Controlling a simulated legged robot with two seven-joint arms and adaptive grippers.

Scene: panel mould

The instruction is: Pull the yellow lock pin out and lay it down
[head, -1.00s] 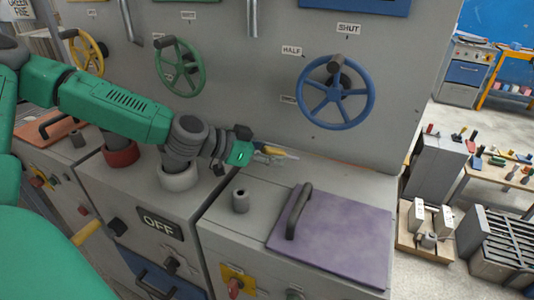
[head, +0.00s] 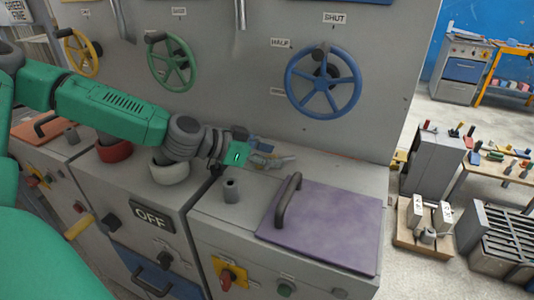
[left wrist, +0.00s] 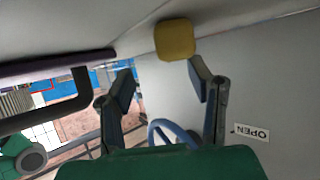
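A yellow rounded piece (left wrist: 175,40) shows near the top of the left wrist view, against the seam of grey top and panel. I cannot tell whether it is the lock pin's head. In the head view, a yellow rod (head: 80,226) sticks out from the middle cabinet's front, partly behind my green body. My left gripper (head: 280,160) is above the cabinet top, behind the purple lid. In the left wrist view its two fingers (left wrist: 163,88) stand apart with nothing visibly clamped. My right gripper is not in view.
A purple lid (head: 325,225) with a dark handle and a short grey post (head: 231,190) stand close to my left gripper. A blue handwheel (head: 323,80) and a green one (head: 171,64) project from the panel. Bare cabinet top (head: 345,175) lies to the right.

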